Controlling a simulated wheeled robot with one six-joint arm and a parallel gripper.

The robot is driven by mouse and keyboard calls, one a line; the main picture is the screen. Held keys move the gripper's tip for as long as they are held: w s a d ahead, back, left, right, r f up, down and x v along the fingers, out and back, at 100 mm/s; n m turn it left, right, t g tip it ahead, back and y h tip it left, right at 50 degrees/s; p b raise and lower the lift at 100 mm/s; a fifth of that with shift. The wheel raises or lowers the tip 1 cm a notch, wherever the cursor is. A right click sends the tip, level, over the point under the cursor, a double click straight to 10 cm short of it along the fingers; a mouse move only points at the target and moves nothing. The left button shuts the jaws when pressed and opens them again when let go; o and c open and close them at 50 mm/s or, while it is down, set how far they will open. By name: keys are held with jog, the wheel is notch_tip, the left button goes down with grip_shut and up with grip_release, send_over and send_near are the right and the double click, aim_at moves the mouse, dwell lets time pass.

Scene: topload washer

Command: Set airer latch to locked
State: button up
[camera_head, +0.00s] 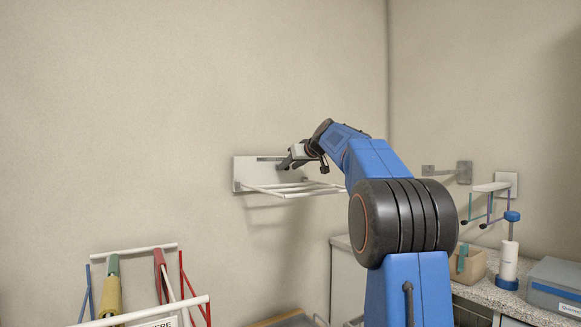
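The airer (248,176) is a white wall-mounted plate with a folded-out rack of white bars (285,191) reaching forward. A dark strip shows along the plate's top edge. I cannot make out the latch or its position; it may be hidden by my gripper or too small. My gripper (285,165) is at the right half of the plate, in front of it and above the bars. Its fingers point left and down toward the plate. I cannot tell whether they touch it, or whether they are open or shut.
A drying rack (140,250) with coloured garments stands at lower left. A counter (480,292) at right holds a tan bin (472,266), a paper roll (509,262) and a blue-grey box (556,285). Wall brackets (463,172) are above it. The wall left of the airer is bare.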

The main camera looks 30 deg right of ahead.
jog(key=v, duration=1.7)
jog(key=shift+s+r, duration=0.1)
